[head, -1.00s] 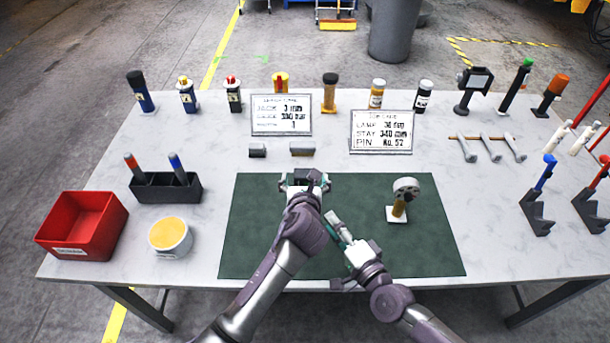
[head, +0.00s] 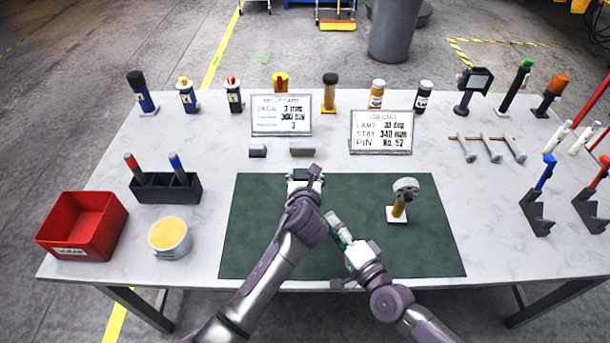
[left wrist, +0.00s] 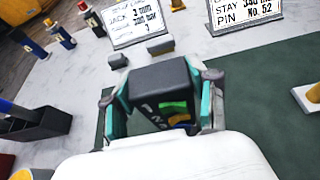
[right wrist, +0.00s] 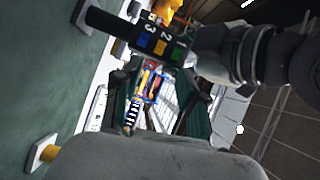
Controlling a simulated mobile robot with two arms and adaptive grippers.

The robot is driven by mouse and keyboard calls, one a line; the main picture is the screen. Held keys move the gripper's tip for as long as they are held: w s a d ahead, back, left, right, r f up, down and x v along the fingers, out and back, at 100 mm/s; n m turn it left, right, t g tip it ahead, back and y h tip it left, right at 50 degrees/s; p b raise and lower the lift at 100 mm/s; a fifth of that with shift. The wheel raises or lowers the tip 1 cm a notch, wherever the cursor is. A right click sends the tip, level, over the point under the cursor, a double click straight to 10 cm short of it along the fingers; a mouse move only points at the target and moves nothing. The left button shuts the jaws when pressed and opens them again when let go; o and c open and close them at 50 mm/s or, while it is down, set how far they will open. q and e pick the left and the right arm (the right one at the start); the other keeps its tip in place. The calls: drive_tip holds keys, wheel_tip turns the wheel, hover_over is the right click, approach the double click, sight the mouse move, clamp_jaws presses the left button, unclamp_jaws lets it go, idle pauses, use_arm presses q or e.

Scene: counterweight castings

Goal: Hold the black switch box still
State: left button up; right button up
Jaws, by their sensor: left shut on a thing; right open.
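The black switch box (left wrist: 165,88) is between the two fingers of my left gripper (left wrist: 162,108), which is shut on it. In the head view the box (head: 301,174) is mostly hidden by my left gripper (head: 305,178), at the mat's back edge. In the right wrist view the box (right wrist: 135,32) shows the numbers 1, 2 and 3 beside coloured squares. My right gripper (head: 336,226) is open and lower in the head view, apart from the box. A colourful striped item (right wrist: 145,95) shows between its fingers in the right wrist view; I cannot tell whether it is nearer or beyond.
A green mat (head: 260,240) lies under the work. A post with a round grey head (head: 405,190) stands on its right part. Two cards (head: 281,115) and small grey blocks (head: 302,149) are behind. A red bin (head: 82,225) and a pen holder (head: 165,188) are left.

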drive_tip(key=shift+d, duration=0.1)
drive_tip(key=c, duration=0.3)
drive_tip(key=shift+w+d+r+n, duration=0.1)
drive_tip(key=shift+w+d+n, duration=0.2)
drive_tip(key=shift+n, duration=0.1)
drive_tip(key=c, duration=0.3)
drive_tip(key=w+d+n, duration=0.1)
drive_tip(key=n, duration=0.1)
drive_tip(key=w+d+r+n+t, duration=0.1)
drive_tip(key=n, duration=0.2)
drive_tip(key=d+r+n+t, duration=0.1)
drive_tip(key=n, duration=0.2)
drive_tip(key=shift+w+d+r+y, duration=0.1)
drive_tip(key=shift+w+d+y, duration=0.1)
drive_tip(key=shift+w+y, duration=0.2)
clamp_jaws()
drive_tip(key=d+f+n+g+y, duration=0.1)
drive_tip(key=n+g+y, duration=0.1)
drive_tip(key=n, duration=0.9)
drive_tip(key=s+d+f+n+g+y, duration=0.1)
drive_tip(key=n+g+y, duration=0.2)
drive_tip(key=n, duration=0.8)
drive_tip(key=s+d+n+g+y, duration=0.1)
drive_tip(key=n+g, duration=0.4)
drive_tip(key=n, duration=0.6)
drive_tip(key=shift+s+f+n+g+y, duration=0.3)
drive_tip(key=shift+f+y, duration=0.1)
drive_tip(key=shift+y, duration=0.3)
